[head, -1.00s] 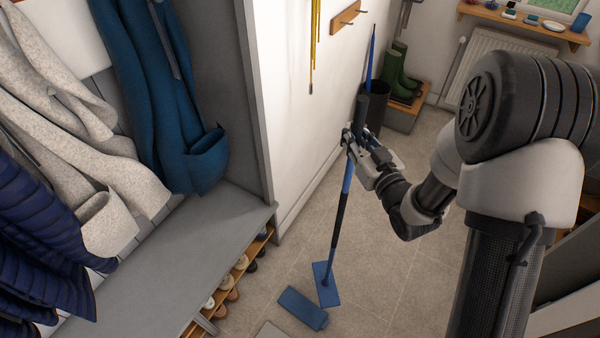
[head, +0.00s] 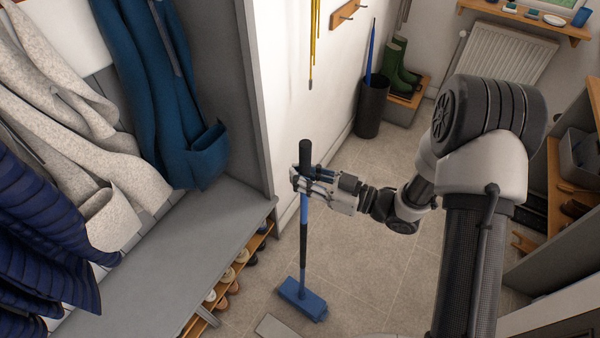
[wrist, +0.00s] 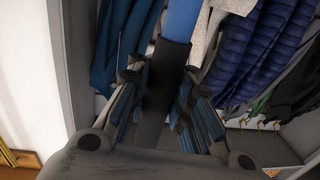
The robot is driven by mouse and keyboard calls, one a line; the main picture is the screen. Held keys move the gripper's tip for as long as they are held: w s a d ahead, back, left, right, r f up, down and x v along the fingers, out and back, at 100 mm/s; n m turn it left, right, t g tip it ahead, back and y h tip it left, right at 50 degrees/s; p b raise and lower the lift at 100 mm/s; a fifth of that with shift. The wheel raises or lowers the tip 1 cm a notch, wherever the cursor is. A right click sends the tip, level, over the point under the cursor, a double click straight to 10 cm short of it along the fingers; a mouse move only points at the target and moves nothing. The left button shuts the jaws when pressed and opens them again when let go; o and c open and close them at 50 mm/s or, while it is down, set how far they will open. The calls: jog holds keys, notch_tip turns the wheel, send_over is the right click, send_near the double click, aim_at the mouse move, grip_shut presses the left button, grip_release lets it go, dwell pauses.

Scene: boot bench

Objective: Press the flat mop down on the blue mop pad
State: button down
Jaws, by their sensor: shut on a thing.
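The flat mop has a black and blue handle (head: 304,235) standing nearly upright, with a flat blue head (head: 298,289) at the floor. I cannot tell whether the two touch all over.
The grey bench (head: 185,255) with shoes on a rack (head: 238,270) below stands just left of the mop. A grey flat piece (head: 272,326) lies in front. A dark bin (head: 371,107) and green boots (head: 400,70) are at the back. Floor behind the mop is clear.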

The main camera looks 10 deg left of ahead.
jog(key=shift+f+b, duration=1.5)
jog(key=shift+f, duration=0.65)
jog(key=shift+d, duration=0.15)
jog(key=shift+f+b, duration=0.65)
dwell(0.8)
jog(key=shift+r, duration=0.25)
jog(key=shift+r+p, duration=2.6)
jog(key=shift+r, duration=0.75)
